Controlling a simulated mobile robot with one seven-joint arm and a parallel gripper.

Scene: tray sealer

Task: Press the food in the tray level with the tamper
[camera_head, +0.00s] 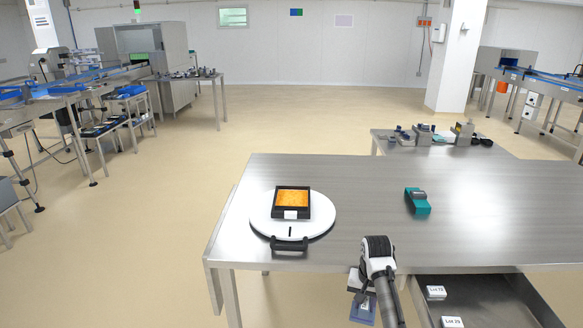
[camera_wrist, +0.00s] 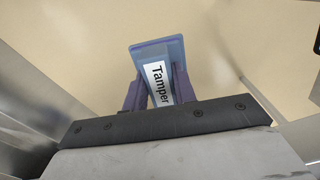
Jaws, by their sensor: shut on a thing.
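The tray (camera_head: 277,203) is black and square, filled with orange food (camera_head: 292,197) whose surface looks fairly flat from here. It sits on a round white board with a black handle, on the steel table. My gripper (camera_wrist: 160,92) is shut on the tamper (camera_wrist: 158,48), a blue piece with a white "Tamper" label, held between two purple fingers. In the head view, my gripper (camera_head: 358,284) hangs with the tamper (camera_head: 363,309) in front of the table's near edge, over the floor, below and right of the tray. The grip is partly hidden by my arm in that view.
The steel table (camera_head: 350,190) is mostly bare. A teal-green tool (camera_head: 417,201) lies to the right of the white board (camera_head: 322,213). An open drawer (camera_head: 480,300) with labelled white blocks juts out at the lower right. Conveyors and machines stand far off.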

